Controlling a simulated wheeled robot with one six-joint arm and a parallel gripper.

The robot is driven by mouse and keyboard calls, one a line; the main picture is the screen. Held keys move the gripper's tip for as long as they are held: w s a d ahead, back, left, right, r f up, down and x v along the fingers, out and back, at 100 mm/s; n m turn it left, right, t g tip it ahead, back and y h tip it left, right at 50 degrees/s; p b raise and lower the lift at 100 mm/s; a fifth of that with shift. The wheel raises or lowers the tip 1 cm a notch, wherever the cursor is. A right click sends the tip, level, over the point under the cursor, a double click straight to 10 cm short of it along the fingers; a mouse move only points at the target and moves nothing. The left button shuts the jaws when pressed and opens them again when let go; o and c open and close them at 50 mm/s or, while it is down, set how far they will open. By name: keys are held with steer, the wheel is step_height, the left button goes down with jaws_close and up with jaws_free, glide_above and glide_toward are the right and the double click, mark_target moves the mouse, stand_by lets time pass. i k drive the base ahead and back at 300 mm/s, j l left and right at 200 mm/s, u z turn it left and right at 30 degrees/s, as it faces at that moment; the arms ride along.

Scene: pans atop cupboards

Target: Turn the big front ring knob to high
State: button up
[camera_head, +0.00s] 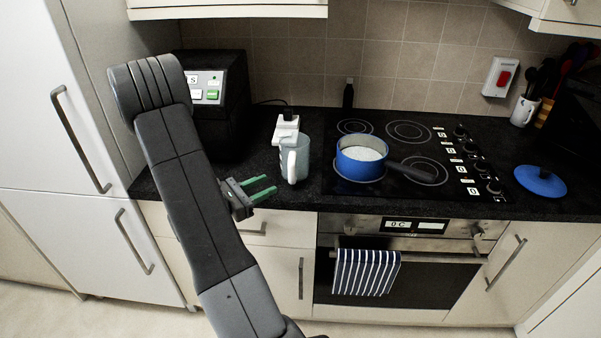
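My gripper (268,187) is at the left, near the counter's front edge, with its two green fingers pointing right. The fingers are apart with nothing between them. The black hob (345,183) is to its right. A column of dark knobs runs down the hob's right side, from the back knob (460,132) to the front knob (494,188), with small white labels beside them. My gripper is well apart from the knobs. The front right ring (427,163) is partly under a pan handle. Which knob serves which ring, and the knob settings, are too small to tell.
A blue pan (358,168) with pale contents stands on the front left ring, its dark handle pointing right. A blue lid (540,181) lies right of the knobs. A striped towel (365,272) hangs on the oven handle.

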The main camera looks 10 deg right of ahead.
mark_target(496, 183)
steer(key=z, duration=1.25)
